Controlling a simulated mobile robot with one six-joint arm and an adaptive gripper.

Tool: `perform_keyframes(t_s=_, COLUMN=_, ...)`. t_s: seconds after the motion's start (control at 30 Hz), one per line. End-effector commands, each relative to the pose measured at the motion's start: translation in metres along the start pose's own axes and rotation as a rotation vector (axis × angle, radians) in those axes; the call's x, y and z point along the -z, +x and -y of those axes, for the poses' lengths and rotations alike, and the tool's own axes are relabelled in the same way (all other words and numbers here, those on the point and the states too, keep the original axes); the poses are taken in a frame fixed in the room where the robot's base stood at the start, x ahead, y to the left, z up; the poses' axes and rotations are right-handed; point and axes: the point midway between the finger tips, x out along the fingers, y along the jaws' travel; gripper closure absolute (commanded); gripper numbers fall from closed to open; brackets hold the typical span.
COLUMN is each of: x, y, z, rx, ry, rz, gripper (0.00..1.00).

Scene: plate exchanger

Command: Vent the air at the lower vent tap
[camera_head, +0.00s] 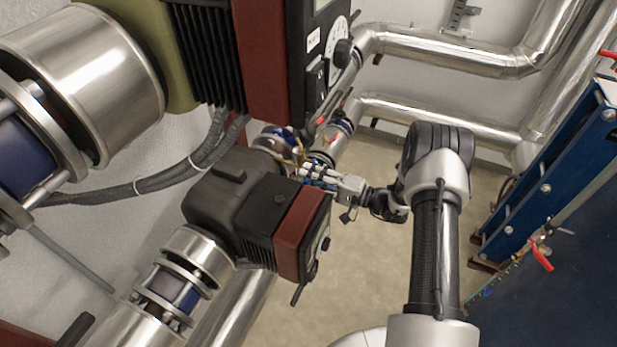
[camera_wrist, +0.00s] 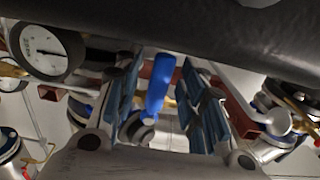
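A blue tap lever (camera_wrist: 158,85) stands upright between my fingers in the wrist view, with a round metal end below it. I take it to be the vent tap's handle, but cannot confirm it is the lower one. My gripper (camera_wrist: 161,75) is open, its blue-padded fingers on either side of the lever with a visible gap to each pad. In the head view my gripper (camera_head: 312,171) reaches left among small brass and blue fittings (camera_head: 322,158) behind the lower pump; the tap itself cannot be made out there.
A pressure gauge (camera_wrist: 45,50) is at upper left in the wrist view, under a dark body across the top. In the head view the lower pump (camera_head: 245,215) is close left of my gripper. Silver pipes (camera_head: 430,115) run behind; the blue plate exchanger (camera_head: 560,190) stands right, with open floor between.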

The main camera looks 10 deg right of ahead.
Motion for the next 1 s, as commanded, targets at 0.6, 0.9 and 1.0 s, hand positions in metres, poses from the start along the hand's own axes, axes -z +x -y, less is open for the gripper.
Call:
perform_keyframes(t_s=0.6, x=-0.0002, y=0.0081, z=0.0, rx=0.0, ry=0.0, rz=0.0, gripper=0.77)
perform_keyframes(t_s=0.9, x=-0.0001, y=0.008, z=0.0001, rx=0.0, ry=0.0, rz=0.0, gripper=0.96)
perform_keyframes(t_s=1.0, x=-0.0001, y=0.008, z=0.0, rx=0.0, ry=0.0, rz=0.0, gripper=1.0)
